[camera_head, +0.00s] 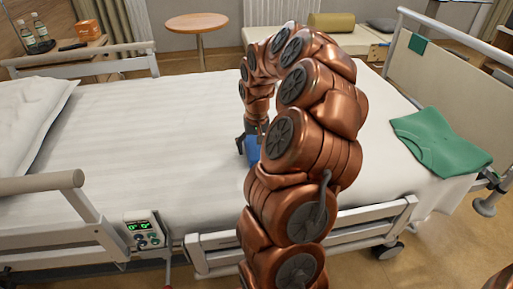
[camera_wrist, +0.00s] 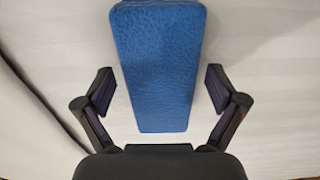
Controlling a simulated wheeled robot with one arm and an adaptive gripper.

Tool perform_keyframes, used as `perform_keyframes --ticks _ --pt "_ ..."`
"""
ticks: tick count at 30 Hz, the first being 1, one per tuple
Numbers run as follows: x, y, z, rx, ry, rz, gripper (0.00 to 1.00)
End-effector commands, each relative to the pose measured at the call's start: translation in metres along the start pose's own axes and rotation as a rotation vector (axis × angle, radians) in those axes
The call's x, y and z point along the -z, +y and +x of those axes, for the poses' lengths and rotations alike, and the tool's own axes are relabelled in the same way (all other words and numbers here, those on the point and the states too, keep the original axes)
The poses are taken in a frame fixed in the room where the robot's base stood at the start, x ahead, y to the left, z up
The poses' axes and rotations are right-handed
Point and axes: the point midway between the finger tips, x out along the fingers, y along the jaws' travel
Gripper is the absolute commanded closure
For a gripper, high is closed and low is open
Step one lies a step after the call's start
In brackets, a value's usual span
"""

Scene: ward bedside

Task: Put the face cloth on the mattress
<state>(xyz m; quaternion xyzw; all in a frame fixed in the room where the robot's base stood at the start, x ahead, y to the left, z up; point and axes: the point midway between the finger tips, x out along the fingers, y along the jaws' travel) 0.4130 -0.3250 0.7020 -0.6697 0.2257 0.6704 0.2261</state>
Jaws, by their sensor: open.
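A blue folded cloth (camera_wrist: 160,80), which looks like the face cloth, is a long rectangle with a rough surface. It lies over the white striped sheet of the mattress (camera_head: 150,130). In the head view only a small part of the blue cloth (camera_head: 253,150) shows beside my arm. My gripper (camera_wrist: 159,78) is open, with one finger on each side of the cloth and a visible gap on both sides. In the head view my gripper (camera_head: 246,147) is low over the middle of the bed, partly hidden by my arm.
A green folded garment (camera_head: 440,142) lies at the mattress's foot end. A smaller green cloth (camera_head: 417,44) hangs on the footboard (camera_head: 440,80). A pillow (camera_head: 32,115) and bed rails (camera_head: 50,225) are at left. The sheet left of my arm is clear.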

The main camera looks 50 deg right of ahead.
Motion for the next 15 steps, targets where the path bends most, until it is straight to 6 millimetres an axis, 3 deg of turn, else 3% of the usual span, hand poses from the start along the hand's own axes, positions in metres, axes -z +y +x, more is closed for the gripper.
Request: perform_keyframes --ticks 5,15 --pt "0.001 0.000 -0.017 0.000 0.005 0.000 0.05" --pt "0.001 0.000 -0.083 0.000 0.006 0.001 0.05"
